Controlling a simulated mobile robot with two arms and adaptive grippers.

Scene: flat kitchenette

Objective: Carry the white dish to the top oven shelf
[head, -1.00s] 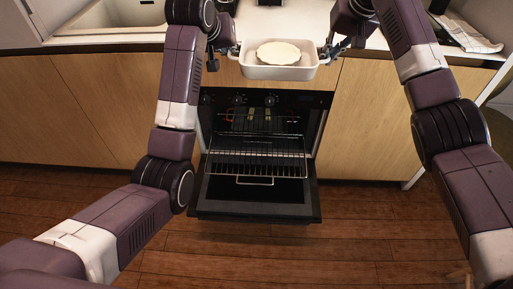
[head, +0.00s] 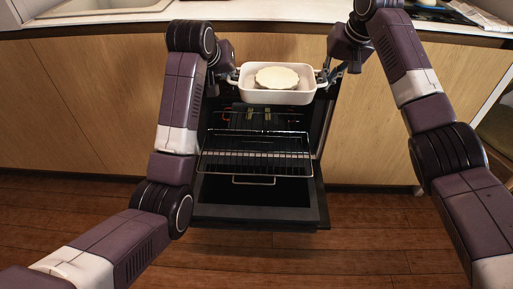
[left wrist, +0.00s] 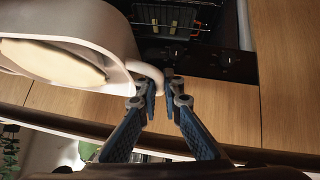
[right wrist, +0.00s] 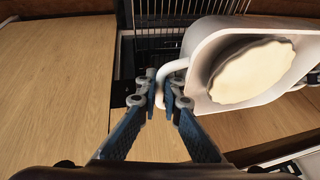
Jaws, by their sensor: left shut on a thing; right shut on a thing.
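The white dish (head: 300,97) is a rectangular baking dish with a pale, fluted round item (head: 277,77) in it. It is held in the air in front of the oven's upper part, roughly level. My left gripper (head: 235,76) is shut on its left handle, which shows in the left wrist view (left wrist: 150,72). My right gripper (head: 325,76) is shut on its right handle, seen in the right wrist view (right wrist: 168,72). The oven (head: 322,125) is open, its door (head: 255,214) folded down. A wire shelf (head: 270,160) sticks out below the dish. The dish hides the oven's top front.
Wooden cabinet fronts (head: 85,100) flank the oven. The countertop (head: 265,12) runs above, with a sink (head: 95,6) at the left and a cloth (head: 480,15) at the right. The wooden floor (head: 370,235) in front is clear.

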